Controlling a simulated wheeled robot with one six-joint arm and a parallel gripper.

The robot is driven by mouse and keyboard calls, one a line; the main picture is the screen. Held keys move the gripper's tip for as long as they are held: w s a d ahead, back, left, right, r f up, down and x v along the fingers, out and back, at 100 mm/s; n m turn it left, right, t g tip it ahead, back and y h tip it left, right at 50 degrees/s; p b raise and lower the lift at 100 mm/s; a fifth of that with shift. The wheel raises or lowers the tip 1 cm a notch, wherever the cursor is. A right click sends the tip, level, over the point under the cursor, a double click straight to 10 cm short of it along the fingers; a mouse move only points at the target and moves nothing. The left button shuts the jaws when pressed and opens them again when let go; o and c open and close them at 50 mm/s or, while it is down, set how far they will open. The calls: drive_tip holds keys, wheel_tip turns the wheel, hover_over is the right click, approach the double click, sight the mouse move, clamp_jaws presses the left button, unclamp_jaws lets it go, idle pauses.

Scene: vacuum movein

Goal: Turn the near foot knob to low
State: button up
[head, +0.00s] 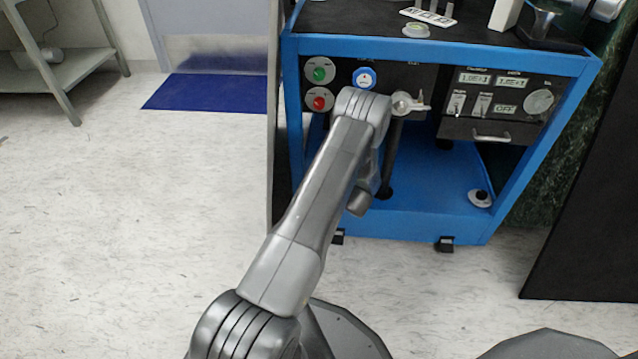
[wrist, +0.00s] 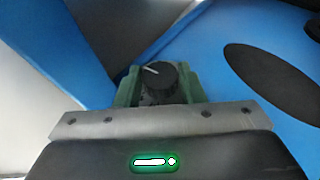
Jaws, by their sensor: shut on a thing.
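In the wrist view a black round knob (wrist: 160,78) with a white pointer line sits between the green fingers of my gripper (wrist: 158,86). The fingers are shut on the knob, one on each side. The pointer line slants toward the upper left. In the head view my own arm hides the gripper and this knob. Another foot knob, black on a pale round base (head: 480,198), stands at the right of the blue cart's lower shelf (head: 430,185).
A dark upright pole (head: 393,150) stands behind my arm. A black panel (head: 590,210) is at right.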

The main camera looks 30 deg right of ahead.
drive_tip(key=n+g+y, duration=0.1)
drive_tip(key=n+y, duration=0.1)
drive_tip(key=n+g+y, duration=0.1)
drive_tip(key=n+y, duration=0.3)
drive_tip(key=shift+w+d+g, duration=0.15)
drive_tip(key=shift+d+g, duration=0.15)
drive_tip(key=shift+g, duration=0.1)
drive_tip(key=shift+y, duration=0.3)
drive_tip(key=o, duration=0.7)
drive_tip(key=p+v, duration=0.4)
drive_tip(key=v, duration=0.9)
drive_tip(key=shift+s+d+r, duration=0.1)
drive_tip(key=shift+s+d, duration=0.1)
drive_tip(key=shift+d, duration=0.1)
